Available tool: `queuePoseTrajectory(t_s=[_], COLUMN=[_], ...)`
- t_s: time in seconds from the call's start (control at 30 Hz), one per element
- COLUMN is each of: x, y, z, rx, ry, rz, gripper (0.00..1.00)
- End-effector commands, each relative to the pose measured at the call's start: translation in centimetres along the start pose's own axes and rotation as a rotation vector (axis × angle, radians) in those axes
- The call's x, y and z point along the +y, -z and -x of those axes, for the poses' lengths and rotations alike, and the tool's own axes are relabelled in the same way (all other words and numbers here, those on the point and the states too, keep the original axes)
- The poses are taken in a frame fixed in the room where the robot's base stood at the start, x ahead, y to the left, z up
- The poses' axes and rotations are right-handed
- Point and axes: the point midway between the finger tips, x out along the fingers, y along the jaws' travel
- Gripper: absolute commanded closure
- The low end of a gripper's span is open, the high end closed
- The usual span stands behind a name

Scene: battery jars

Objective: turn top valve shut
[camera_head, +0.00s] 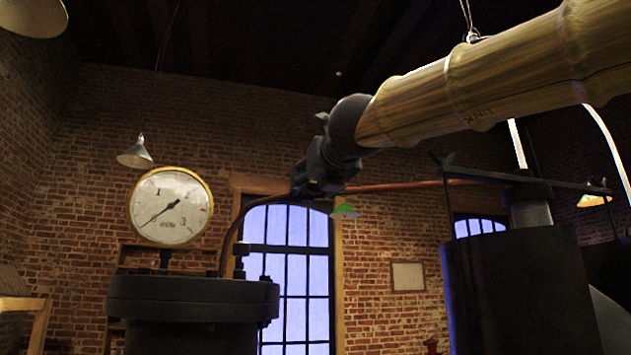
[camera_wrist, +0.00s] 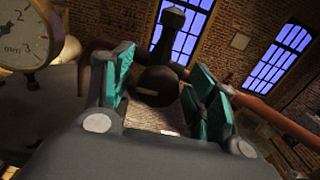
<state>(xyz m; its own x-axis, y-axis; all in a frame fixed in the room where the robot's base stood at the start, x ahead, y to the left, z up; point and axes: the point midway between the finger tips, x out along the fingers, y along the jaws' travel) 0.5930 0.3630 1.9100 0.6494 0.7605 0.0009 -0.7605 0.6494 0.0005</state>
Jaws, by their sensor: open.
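In the wrist view a dark rounded body with an upright stem (camera_wrist: 157,86), which looks like the top valve, shows between the fingers of my gripper (camera_wrist: 158,72). The fingers have teal pads and stand apart, one on each side of it in the picture. I cannot tell whether either pad touches it. In the head view my gripper (camera_head: 308,180) is at the end of my arm, beside the copper pipe (camera_head: 410,184). The valve is not clear there; my gripper seems to hide it.
A round brass-rimmed gauge (camera_head: 171,207) stands above a dark jar (camera_head: 190,300) at the left. Another dark vessel (camera_head: 520,295) stands at the right, under a dark bar. The copper pipe also crosses the wrist view (camera_wrist: 285,122). Hanging lamps (camera_head: 136,154) and windows are farther back.

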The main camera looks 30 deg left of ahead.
Motion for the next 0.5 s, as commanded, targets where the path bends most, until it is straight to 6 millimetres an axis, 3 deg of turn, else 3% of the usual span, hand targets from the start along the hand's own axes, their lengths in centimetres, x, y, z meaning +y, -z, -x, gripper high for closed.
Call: queuePoseTrajectory(t_s=[0.07,0.3,0.5], x=[0.0,0.0,-0.03], y=[0.0,0.0,0.06], z=[0.01,0.02,0.02], rx=[0.0,0.0,0.0], ry=[0.0,0.0,0.0], rz=[0.0,0.0,-0.007], gripper=[0.46,0.88,0.88])
